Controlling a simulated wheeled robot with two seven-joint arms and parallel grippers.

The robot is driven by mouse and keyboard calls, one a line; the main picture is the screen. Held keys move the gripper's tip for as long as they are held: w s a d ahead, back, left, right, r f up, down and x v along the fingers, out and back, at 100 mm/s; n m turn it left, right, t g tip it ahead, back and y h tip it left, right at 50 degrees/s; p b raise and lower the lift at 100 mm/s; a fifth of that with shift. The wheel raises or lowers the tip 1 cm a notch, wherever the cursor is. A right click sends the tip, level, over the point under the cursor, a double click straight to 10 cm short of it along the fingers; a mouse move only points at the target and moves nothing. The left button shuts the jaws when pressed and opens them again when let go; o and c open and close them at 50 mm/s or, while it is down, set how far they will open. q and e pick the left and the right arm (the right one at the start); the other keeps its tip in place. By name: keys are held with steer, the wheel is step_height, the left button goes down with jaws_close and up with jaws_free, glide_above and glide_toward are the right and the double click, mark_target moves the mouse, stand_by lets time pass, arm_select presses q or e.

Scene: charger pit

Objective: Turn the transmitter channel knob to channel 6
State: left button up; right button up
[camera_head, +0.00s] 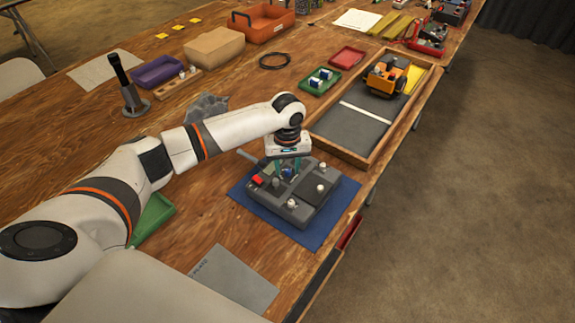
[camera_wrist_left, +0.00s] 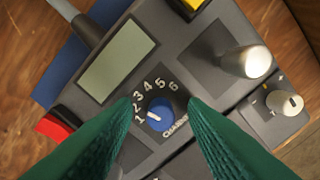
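The grey transmitter (camera_head: 322,211) lies on a blue mat (camera_head: 338,224) near the table's right edge. Its blue channel knob (camera_head: 288,172) also shows in the left wrist view (camera_wrist_left: 160,114), beside the numbers 1 to 6. The knob's white pointer appears to point at or near 1. My left gripper (camera_head: 287,169) is above the transmitter, pointing down. In the left wrist view, its green fingers (camera_wrist_left: 161,104) are open, one on each side of the knob, with visible gaps; I cannot tell their exact height. My right gripper is not in view.
The transmitter also carries a red switch (camera_wrist_left: 54,127), a display (camera_wrist_left: 117,60), a silver stick (camera_wrist_left: 248,62) and a white knob (camera_wrist_left: 285,103). A wooden-framed pit (camera_head: 345,153) with an orange vehicle (camera_head: 388,76) lies behind it. A grey sheet (camera_head: 234,280) lies in front.

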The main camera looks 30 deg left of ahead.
arm_select(q)
jaws_close()
